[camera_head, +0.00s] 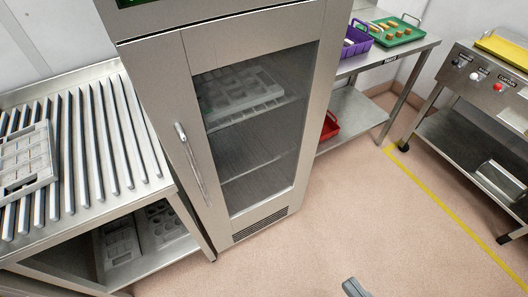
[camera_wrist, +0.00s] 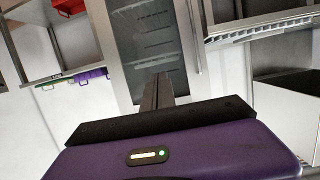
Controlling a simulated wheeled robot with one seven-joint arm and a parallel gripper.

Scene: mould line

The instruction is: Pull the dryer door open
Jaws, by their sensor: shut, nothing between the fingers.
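The dryer (camera_head: 165,75) is a tall steel cabinet with a glazed door (camera_head: 255,207). The door looks shut in the head view, with racks and a grey mould tray visible behind the glass. Its long vertical handle (camera_head: 190,163) is on the door's left side. In the wrist view, which looks upside down, the door glass (camera_wrist: 140,25) is ahead and the handle (camera_wrist: 193,38) is to the right of the fingers. My gripper (camera_wrist: 162,76) is shut and empty, pointing toward the door and apart from the handle.
A ribbed steel table (camera_head: 150,150) with a grey tray (camera_head: 30,165) stands left of the dryer. A steel table (camera_head: 385,65) on the right holds a purple basket (camera_head: 357,42) and green tray (camera_head: 398,33). A control bench (camera_head: 480,80) is far right. Open floor lies in front.

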